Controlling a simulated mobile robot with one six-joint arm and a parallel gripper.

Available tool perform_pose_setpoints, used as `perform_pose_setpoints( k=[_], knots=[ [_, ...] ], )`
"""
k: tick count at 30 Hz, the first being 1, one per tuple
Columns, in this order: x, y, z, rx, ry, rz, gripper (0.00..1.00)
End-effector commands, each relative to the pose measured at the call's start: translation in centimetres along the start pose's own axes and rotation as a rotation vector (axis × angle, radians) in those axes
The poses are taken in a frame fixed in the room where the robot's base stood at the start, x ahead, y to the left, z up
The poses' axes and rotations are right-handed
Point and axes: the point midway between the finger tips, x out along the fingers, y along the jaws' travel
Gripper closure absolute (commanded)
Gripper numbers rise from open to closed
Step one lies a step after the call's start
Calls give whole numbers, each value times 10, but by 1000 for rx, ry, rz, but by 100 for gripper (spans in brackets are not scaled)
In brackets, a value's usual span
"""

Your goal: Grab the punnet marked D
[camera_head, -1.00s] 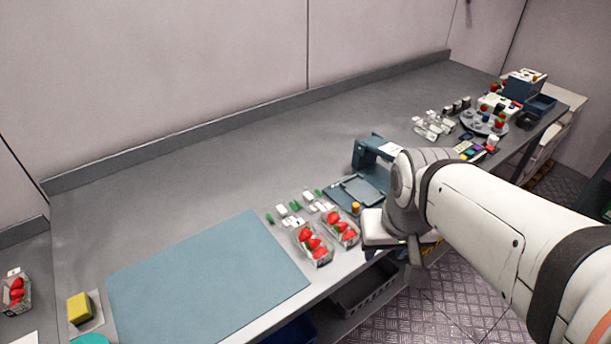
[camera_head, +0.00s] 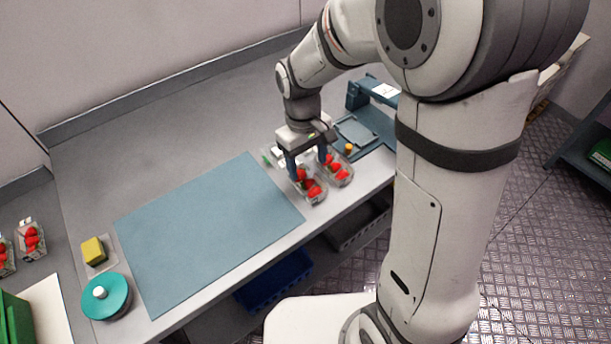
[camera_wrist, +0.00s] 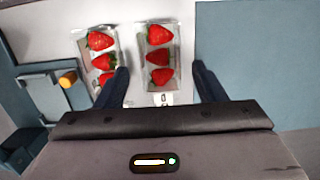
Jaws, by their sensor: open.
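Two clear punnets of red strawberries stand side by side at the bench's front edge: one nearer the mat (camera_head: 314,194) and one to its right (camera_head: 341,177). My gripper (camera_head: 307,164) is open above and behind them. In the wrist view, the punnet nearer the mat (camera_wrist: 157,57) lies between my open fingers, with nothing gripped. The other punnet (camera_wrist: 99,58) is beyond the left finger, which partly covers its end. A white tag (camera_wrist: 160,99) with dark marks is at the near end of the middle punnet. I cannot read its letter, so which is D is unclear.
A blue-grey mat (camera_head: 205,235) lies left of the punnets. A blue device with a flat tray (camera_head: 358,132) and a small orange item (camera_head: 348,148) is close on the right. More strawberry punnets (camera_head: 31,240) stand at far left, near a yellow sponge (camera_head: 93,250).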

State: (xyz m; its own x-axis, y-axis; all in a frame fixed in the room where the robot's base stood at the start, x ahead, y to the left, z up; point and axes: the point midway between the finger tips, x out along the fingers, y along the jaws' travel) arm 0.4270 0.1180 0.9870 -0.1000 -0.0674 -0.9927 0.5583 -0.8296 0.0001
Motion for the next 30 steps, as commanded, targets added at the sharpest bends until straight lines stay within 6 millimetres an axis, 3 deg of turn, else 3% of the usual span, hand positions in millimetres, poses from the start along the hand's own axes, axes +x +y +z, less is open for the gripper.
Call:
perform_pose_setpoints(
  k=[15, 30],
  knots=[
    [64, 0, -7, 0, -3, -1, 37],
    [70, 0, -8, 0, 0, 0, 37]
  ],
)
